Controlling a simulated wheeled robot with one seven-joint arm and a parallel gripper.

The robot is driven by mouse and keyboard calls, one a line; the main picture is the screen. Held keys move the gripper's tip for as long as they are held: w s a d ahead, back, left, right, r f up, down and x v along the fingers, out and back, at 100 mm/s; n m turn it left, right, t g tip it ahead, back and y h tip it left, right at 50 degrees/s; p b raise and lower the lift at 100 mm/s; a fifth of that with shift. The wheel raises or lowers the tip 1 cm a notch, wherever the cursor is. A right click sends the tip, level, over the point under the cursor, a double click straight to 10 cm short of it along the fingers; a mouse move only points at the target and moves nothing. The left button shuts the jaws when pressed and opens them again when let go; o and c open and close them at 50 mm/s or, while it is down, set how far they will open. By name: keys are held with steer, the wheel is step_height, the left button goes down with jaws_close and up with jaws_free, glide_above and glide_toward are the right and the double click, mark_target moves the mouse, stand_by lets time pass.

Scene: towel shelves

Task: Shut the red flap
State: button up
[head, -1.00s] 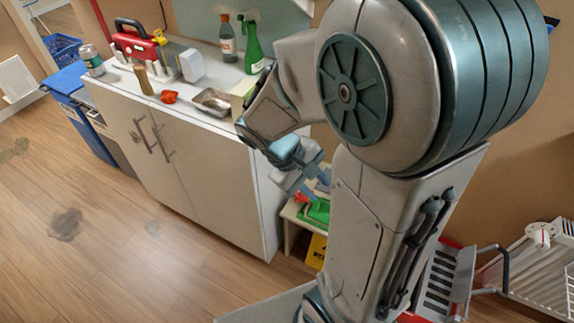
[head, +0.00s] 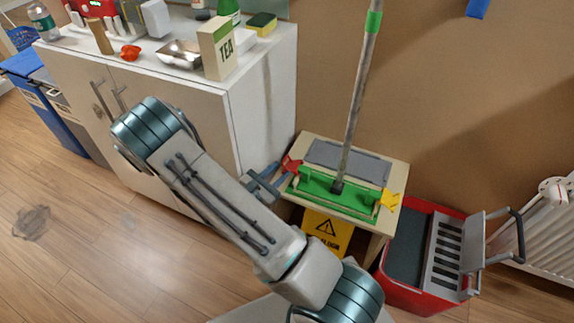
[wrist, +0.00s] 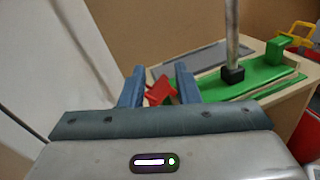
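The red flap (head: 291,165) stands tilted up at the left end of a green mop frame (head: 335,197), which lies on a small wooden table. In the wrist view the red flap (wrist: 160,91) shows between and beyond the two blue fingers, partly hidden by the gripper body. My gripper (head: 275,180) is open and empty, just left of the red flap. The wrist view also shows my gripper (wrist: 158,76) with its fingers apart. I cannot tell whether a finger touches the flap. A yellow flap (head: 389,200) sits at the frame's right end.
A mop pole (head: 359,100) rises from the frame. A white cabinet (head: 240,125) stands close on the left. A yellow floor sign (head: 323,231) is below the table (head: 398,175). A red bucket with a wringer (head: 421,303) stands to the right.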

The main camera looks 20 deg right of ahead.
mark_target(287, 156)
step_height(287, 156, down, 7)
steer(key=w+a+n+t+y+b, duration=0.2)
steer(key=n+t, duration=0.2)
steer(key=b+x, duration=0.2)
steer(key=x, duration=1.1)
steer(key=shift+w+d+f, duration=0.15)
steer(key=shift+d+f, duration=0.05)
steer(key=shift+d, duration=0.05)
